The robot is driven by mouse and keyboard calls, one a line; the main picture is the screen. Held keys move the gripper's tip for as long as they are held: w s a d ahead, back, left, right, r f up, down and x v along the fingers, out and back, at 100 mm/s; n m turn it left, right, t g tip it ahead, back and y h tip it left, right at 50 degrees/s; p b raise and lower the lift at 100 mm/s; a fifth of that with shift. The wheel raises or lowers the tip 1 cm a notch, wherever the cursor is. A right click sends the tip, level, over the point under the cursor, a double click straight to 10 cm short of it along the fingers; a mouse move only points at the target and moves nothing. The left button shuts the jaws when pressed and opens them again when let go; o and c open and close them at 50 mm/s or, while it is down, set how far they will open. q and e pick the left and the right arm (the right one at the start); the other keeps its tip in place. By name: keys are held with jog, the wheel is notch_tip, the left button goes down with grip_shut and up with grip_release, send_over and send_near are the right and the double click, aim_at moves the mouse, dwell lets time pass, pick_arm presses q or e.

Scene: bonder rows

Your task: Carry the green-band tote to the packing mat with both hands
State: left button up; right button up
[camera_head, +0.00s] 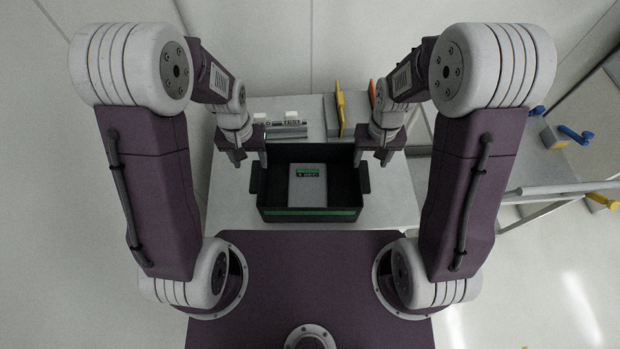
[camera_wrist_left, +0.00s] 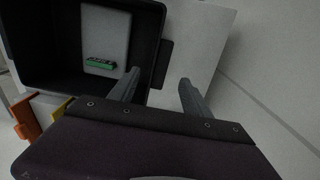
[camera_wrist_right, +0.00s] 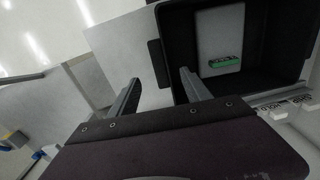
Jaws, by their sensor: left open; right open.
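The green-band tote (camera_head: 309,214) is a black open box with a green stripe on its near wall. It stands on a pale table in front of me, with a grey item marked in green inside. Its side handles stick out left and right. My left gripper (camera_head: 240,160) is open above the tote's left end; in the left wrist view its fingers (camera_wrist_left: 158,88) show near the handle (camera_wrist_left: 161,64). My right gripper (camera_head: 372,158) is open above the right end; in the right wrist view its fingers (camera_wrist_right: 160,85) show near the other handle (camera_wrist_right: 155,52). I cannot make out the packing mat.
Behind the tote are small white-labelled items (camera_head: 290,122), an upright yellow panel (camera_head: 340,105) and an orange one (camera_head: 372,93). A bench with blue and yellow parts (camera_head: 570,135) stands at the right. Open floor (camera_head: 550,270) lies at the right front.

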aim_at(256, 175)
pick_arm(q)
jog(key=shift+w+f, duration=0.15)
jog(key=shift+f, duration=0.05)
pick_arm(e)
jog(key=shift+w+f, duration=0.15)
jog(key=shift+f, duration=0.05)
pick_arm(q)
notch_tip(256, 175, down, 9)
jog(key=shift+w+f, duration=0.1)
jog(key=shift+w, duration=0.05)
pick_arm(e)
notch_tip(256, 175, down, 9)
jog(key=shift+w, duration=0.15)
pick_arm(q)
grip_shut()
pick_arm(e)
grip_shut()
dwell(0.6)
